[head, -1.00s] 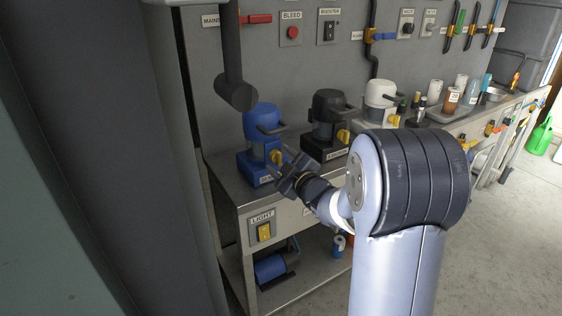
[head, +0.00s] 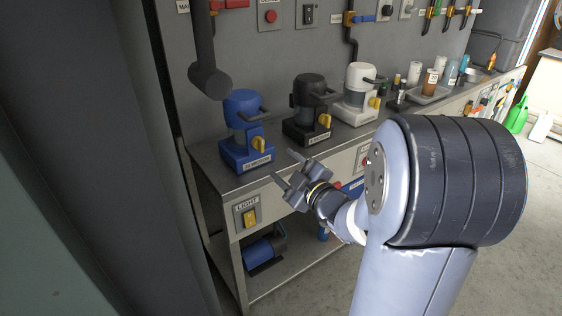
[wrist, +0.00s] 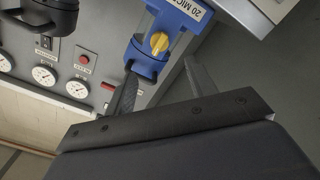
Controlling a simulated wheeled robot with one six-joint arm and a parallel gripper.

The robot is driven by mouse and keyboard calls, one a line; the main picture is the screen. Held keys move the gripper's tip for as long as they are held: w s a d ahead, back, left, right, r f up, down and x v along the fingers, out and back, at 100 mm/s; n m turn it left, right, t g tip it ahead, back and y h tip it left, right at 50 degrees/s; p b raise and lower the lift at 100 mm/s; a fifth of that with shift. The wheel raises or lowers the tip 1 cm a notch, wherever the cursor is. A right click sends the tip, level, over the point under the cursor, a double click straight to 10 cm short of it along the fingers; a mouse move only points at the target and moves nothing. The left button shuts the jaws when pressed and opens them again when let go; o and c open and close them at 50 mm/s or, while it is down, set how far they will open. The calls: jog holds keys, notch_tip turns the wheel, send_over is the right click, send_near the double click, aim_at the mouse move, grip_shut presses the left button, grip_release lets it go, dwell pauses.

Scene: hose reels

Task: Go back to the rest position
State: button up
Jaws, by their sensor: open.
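My gripper (head: 284,167) is open and empty in the head view. It is in front of the bench edge, to the lower right of a blue filter unit (head: 243,120) with a yellow knob. In the wrist view my gripper (wrist: 163,78) shows its two fingers apart, with the blue unit (wrist: 172,30) and its yellow knob beyond them. A gap shows between the fingers and the unit in the head view. My arm covers part of the bench front at the right.
A black unit (head: 309,105) and a white unit (head: 359,85) stand right of the blue one on the metal bench (head: 215,178). A light switch (head: 249,217) is on the bench front. A dark pipe (head: 205,60) hangs at the left. Open floor lies at the right.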

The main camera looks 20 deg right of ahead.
aim_at(263, 146)
jog(key=shift+w, duration=0.1)
jog(key=x, duration=1)
jog(key=shift+w+a, duration=0.1)
jog(key=shift+w, duration=0.25)
jog(key=shift+s, duration=0.15)
